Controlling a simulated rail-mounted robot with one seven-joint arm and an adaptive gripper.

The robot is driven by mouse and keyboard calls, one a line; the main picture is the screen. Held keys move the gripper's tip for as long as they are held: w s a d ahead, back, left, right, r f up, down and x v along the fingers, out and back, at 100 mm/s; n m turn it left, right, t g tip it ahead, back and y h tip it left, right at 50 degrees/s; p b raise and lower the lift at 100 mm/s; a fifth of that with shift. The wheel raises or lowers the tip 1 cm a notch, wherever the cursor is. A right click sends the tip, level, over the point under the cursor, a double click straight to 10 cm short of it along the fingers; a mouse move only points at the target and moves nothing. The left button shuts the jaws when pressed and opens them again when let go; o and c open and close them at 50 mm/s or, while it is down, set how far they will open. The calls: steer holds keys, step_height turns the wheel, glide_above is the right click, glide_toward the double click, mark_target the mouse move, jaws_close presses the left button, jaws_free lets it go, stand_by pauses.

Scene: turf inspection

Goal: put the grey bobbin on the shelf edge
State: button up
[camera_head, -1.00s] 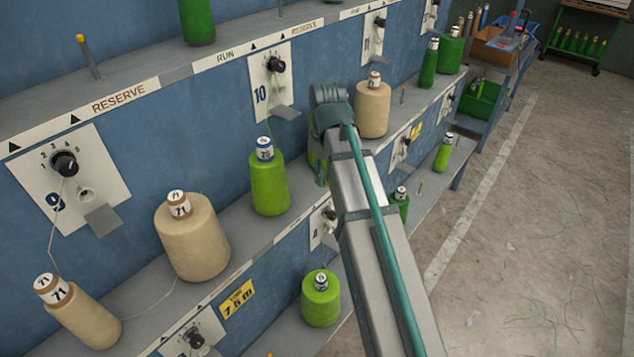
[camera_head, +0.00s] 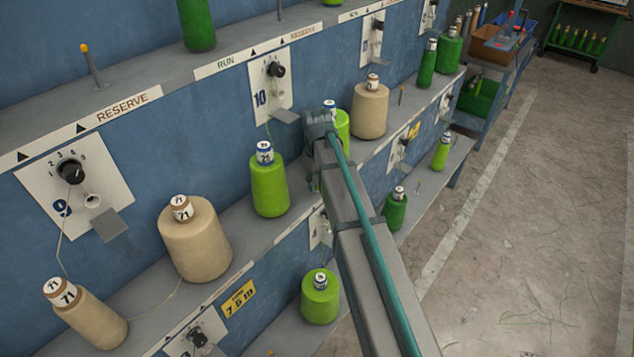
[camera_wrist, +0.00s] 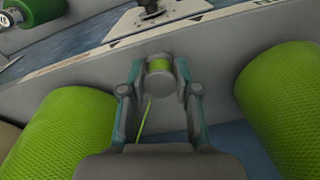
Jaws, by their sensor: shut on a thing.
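In the wrist view my gripper (camera_wrist: 159,72) is shut on a small grey bobbin (camera_wrist: 159,64) with a little green yarn on it. A green thread hangs below the bobbin. The bobbin is in front of the grey shelf, whose label strip (camera_wrist: 95,55) runs behind it; I cannot tell whether they touch. In the head view my arm hides the fingers and the bobbin. There the arm's end is over the middle shelf (camera_head: 232,232), between a green cone (camera_head: 269,185) on the left and another green cone (camera_head: 342,124) partly hidden behind the wrist.
Green cones stand close on both sides of my gripper in the wrist view, left (camera_wrist: 60,125) and right (camera_wrist: 285,105). Beige cones (camera_head: 195,240) (camera_head: 369,110) stand farther along the shelf. A green cone (camera_head: 320,298) is on the lower shelf. The floor (camera_head: 540,230) at right is open.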

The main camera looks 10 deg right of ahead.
mark_target(317, 181)
steer(key=shift+f, duration=0.25)
steer(key=shift+f, duration=0.15)
steer(key=o, duration=0.9)
steer(key=shift+o, duration=0.2)
step_height(317, 181, up, 12)
steer(key=b, duration=0.2)
